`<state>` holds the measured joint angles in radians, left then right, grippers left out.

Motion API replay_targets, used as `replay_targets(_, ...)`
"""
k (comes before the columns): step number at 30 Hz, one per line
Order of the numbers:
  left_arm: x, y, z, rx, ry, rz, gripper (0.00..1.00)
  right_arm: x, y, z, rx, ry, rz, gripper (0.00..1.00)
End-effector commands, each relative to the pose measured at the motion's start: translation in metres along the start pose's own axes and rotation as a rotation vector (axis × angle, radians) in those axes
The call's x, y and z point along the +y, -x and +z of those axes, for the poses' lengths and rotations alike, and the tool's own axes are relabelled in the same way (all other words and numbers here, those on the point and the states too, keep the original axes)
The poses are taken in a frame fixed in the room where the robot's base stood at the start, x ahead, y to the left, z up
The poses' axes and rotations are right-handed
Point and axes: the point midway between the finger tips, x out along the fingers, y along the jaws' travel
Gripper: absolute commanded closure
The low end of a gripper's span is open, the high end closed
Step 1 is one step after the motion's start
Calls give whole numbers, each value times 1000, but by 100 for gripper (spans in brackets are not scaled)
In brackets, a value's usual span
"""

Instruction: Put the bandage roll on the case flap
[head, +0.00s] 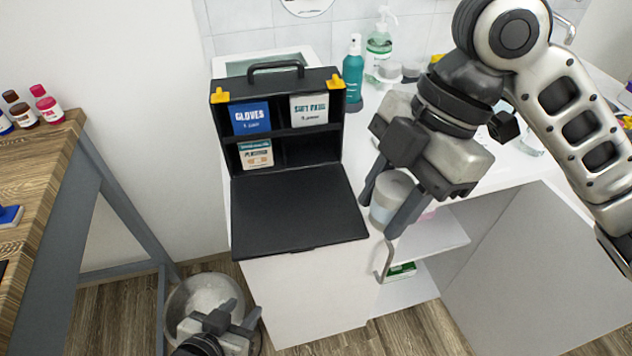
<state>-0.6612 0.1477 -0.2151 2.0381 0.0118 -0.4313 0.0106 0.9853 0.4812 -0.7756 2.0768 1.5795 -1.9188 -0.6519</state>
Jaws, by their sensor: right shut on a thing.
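The black case (279,134) stands open on the white counter. Its case flap (297,208) lies lowered in front, flat and bare. My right gripper (383,212) is shut on a whitish round thing, which looks like the bandage roll (391,190). It holds it just right of the flap's right edge, apparently above it; the fingers hide part of the roll. My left gripper (238,314) is low at the bottom, in front of the counter. Its fingers look apart, with nothing seen between them.
The case holds a blue gloves box (251,118) and other packs. A teal spray bottle (353,68) and a soap pump bottle (379,48) stand behind, right of the case. A wooden table (40,165) with small bottles is at left. A round metal bin (190,297) is below.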

Motion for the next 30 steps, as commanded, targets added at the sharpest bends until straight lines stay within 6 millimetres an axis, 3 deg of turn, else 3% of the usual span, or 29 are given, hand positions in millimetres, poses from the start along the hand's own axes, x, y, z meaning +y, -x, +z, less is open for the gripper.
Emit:
replay_targets(9, 0, 3, -3, 0, 1, 0, 64, 78, -33, 7, 0, -6, -1, 85)
replay_targets(15, 0, 2, -1, -4, 1, -1, 64, 108, -69, 20, 0, -6, 0, 85)
replay_targets(25, 0, 2, 1, -7, 1, -3, 64, 128, -92, 28, -2, -5, 2, 85)
replay_targets(30, -1, 4, -6, -3, 0, -4, 64, 126, -114, 37, -2, -6, 0, 85)
